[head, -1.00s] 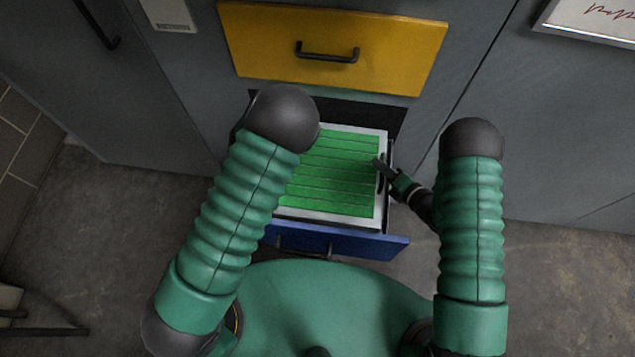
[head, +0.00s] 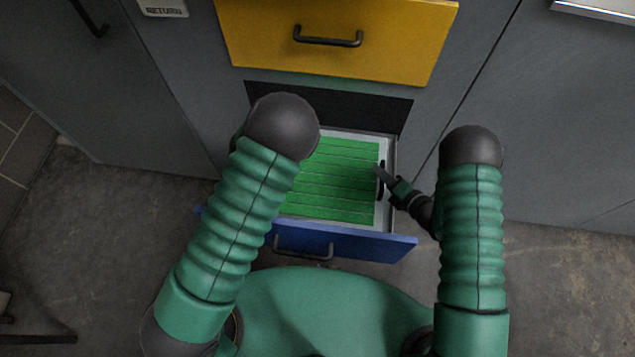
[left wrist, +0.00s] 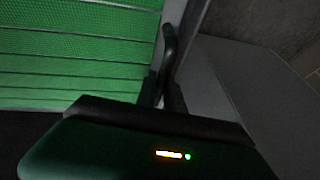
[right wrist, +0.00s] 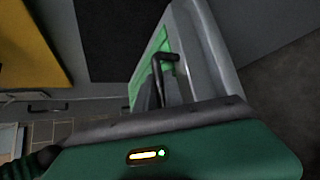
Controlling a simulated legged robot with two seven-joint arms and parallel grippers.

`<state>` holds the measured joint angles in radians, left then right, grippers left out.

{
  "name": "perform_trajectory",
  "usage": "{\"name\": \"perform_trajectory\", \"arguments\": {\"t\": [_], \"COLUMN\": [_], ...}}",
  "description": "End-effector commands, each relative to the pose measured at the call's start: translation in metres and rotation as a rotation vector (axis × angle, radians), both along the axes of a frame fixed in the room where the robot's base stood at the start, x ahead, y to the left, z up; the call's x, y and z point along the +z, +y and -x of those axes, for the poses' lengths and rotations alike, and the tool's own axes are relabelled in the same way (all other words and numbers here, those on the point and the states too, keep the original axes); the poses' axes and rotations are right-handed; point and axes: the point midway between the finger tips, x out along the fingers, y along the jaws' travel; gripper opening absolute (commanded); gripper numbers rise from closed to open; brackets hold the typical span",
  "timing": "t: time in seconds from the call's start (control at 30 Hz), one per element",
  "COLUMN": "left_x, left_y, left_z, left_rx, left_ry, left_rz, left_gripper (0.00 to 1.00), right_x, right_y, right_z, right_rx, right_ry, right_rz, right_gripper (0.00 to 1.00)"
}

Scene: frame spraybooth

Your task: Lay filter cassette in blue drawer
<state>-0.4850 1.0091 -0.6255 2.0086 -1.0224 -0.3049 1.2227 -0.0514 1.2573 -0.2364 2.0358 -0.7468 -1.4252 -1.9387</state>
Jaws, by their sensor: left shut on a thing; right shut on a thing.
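The filter cassette (head: 335,180), green pleats in a pale frame, lies flat and level within the outline of the open blue drawer (head: 345,241). Whether it touches the drawer floor cannot be told. My right gripper (head: 381,174) is shut on the black handle at the cassette's right side; the right wrist view shows its fingers (right wrist: 158,92) at that handle. My left arm hides the cassette's left side and my left gripper in the head view. In the left wrist view my left gripper (left wrist: 162,92) is shut on the other handle, beside the green pleats.
An open yellow drawer (head: 335,40) juts out above the blue one, with a dark gap (head: 330,105) between. Grey cabinet fronts (head: 545,120) stand on both sides. A label plate (head: 163,8) is at the upper left. The concrete floor (head: 110,230) is clear beside the drawer.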

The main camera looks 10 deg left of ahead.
Motion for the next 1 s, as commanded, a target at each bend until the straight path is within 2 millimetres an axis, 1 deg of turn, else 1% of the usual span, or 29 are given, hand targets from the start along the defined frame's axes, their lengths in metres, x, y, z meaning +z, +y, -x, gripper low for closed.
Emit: {"name": "perform_trajectory", "arguments": {"t": [0.03, 0.07, 0.1, 0.2, 0.57, 0.67, 0.77, 0.87, 1.0], "left_x": [-0.004, -0.001, -0.001, -0.001, -0.002, 0.0, 0.011, 0.031, 0.063], "left_y": [0.006, 0.006, 0.005, 0.004, 0.001, 0.001, -0.002, -0.007, -0.013], "left_z": [0.001, 0.001, 0.001, 0.001, 0.0, 0.0, 0.003, 0.011, 0.025], "left_rx": [0.01, 0.01, 0.009, 0.006, 0.002, 0.002, 0.003, 0.004, 0.006], "left_ry": [0.001, 0.001, 0.001, 0.002, 0.002, 0.001, -0.002, -0.004, -0.003], "left_rz": [-0.01, -0.01, -0.01, -0.006, -0.002, -0.001, 0.002, 0.004, 0.005], "left_gripper": [0.14, 0.18, 0.23, 0.34, 0.34, 0.34, 0.34, 0.34, 0.34], "right_x": [-0.005, -0.003, -0.002, -0.002, -0.003, -0.003, -0.003, -0.003, -0.003], "right_y": [-0.005, -0.005, -0.005, -0.003, -0.001, 0.0, 0.0, 0.0, 0.001], "right_z": [-0.001, -0.001, -0.001, -0.001, -0.001, -0.001, -0.001, 0.0, 0.0], "right_rx": [-0.01, -0.01, -0.009, -0.007, -0.001, 0.0, 0.0, 0.001, 0.001], "right_ry": [0.0, 0.0, 0.0, 0.001, 0.002, 0.002, 0.003, 0.002, 0.003], "right_rz": [0.007, 0.007, 0.006, 0.004, 0.001, 0.001, 0.001, 0.0, -0.001], "right_gripper": [0.14, 0.18, 0.23, 0.34, 0.34, 0.34, 0.34, 0.34, 0.34]}}
